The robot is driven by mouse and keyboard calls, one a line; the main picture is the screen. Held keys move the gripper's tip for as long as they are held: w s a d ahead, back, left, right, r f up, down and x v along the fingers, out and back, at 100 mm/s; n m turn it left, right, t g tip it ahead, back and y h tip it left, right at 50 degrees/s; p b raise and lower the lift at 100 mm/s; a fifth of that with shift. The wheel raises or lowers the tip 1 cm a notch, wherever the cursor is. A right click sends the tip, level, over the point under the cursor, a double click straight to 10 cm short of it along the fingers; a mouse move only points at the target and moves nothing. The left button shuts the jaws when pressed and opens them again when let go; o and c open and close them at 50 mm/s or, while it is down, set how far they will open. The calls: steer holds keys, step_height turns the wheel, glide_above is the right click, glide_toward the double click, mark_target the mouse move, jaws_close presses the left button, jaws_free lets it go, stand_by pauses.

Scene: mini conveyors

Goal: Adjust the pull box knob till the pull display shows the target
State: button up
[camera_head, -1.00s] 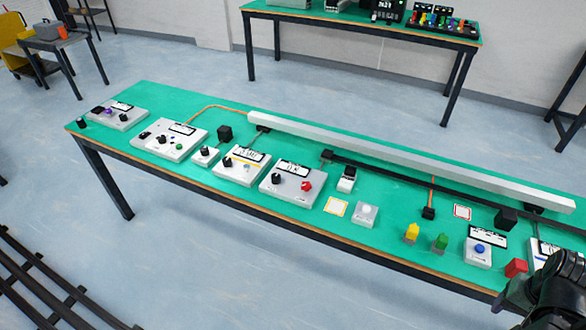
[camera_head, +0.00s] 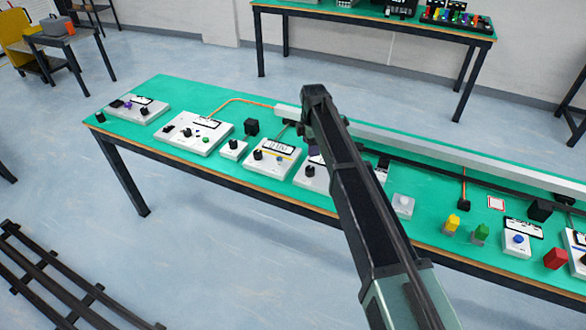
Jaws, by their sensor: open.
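Several pale control boxes with black knobs and small displays stand along the green bench. I cannot read their labels, so I cannot tell which is the pull box. One box with a yellow stripe (camera_head: 262,165) has a black knob (camera_head: 258,155) and a white display (camera_head: 278,146). The box to its right (camera_head: 309,180) has a black knob (camera_head: 310,170) and is partly covered by my arm. My arm crosses the view from the lower right, its upper end above these boxes. My gripper's fingers are hidden behind the arm.
A wide box (camera_head: 190,140), a small knob box (camera_head: 232,150) and another box (camera_head: 137,110) stand to the left. A long pale conveyor (camera_head: 440,148) runs along the back. Yellow (camera_head: 452,223), green (camera_head: 481,233) and red (camera_head: 556,258) pieces are at right.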

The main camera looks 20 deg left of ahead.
mark_target(310, 168)
step_height(310, 168, down, 11)
steer(key=b, duration=1.1)
steer(key=shift+f, duration=0.15)
steer(key=c, duration=0.9)
